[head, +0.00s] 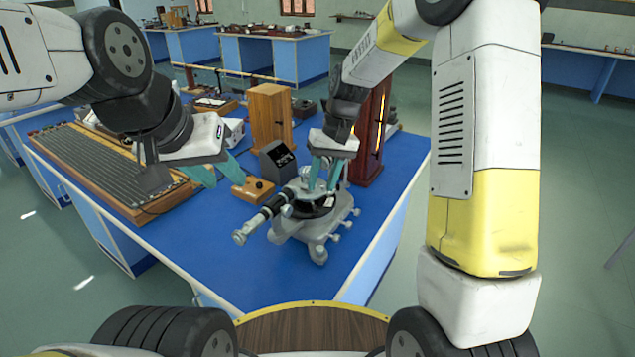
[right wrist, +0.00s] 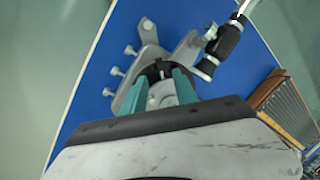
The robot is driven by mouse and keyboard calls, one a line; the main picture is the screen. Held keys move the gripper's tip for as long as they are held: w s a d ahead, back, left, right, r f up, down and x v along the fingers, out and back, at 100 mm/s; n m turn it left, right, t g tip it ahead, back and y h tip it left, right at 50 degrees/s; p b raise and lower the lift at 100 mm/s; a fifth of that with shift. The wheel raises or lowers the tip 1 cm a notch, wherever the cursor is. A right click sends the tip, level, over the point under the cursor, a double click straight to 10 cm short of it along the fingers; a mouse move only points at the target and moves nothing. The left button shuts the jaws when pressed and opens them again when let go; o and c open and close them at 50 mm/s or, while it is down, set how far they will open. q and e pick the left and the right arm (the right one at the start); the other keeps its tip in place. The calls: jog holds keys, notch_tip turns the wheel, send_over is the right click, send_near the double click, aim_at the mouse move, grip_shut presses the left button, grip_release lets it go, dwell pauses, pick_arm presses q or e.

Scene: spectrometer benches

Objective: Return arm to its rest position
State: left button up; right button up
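The grey and black spectrometer (head: 318,232) stands on the blue bench top, its telescope tube pointing to the lower left. My right gripper (head: 322,187) points down at the spectrometer's centre from above. In the right wrist view its teal fingers (right wrist: 160,92) are parted, over the middle of the spectrometer (right wrist: 148,35); I cannot tell whether they touch it.
A long slatted wooden board (head: 95,165) lies along the bench's left side. A wooden block with a knob (head: 253,190), a dark display box (head: 278,163), a wooden cabinet (head: 270,118) and a dark red tall case (head: 371,135) stand near. The bench's front is clear.

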jog(key=shift+v, duration=0.9)
jog(key=s+d+r+t, duration=0.3)
jog(key=s+d+r, duration=0.3)
jog(key=s+r, duration=0.5)
jog(key=s+d+r+m+t, duration=0.2)
jog(key=s+d, duration=0.3)
jog(key=s, duration=0.6)
jog(key=shift+r+t+h, duration=0.3)
jog(key=shift+r+t, duration=0.35)
jog(key=shift+t, duration=0.25)
jog(key=shift+c, duration=0.5)
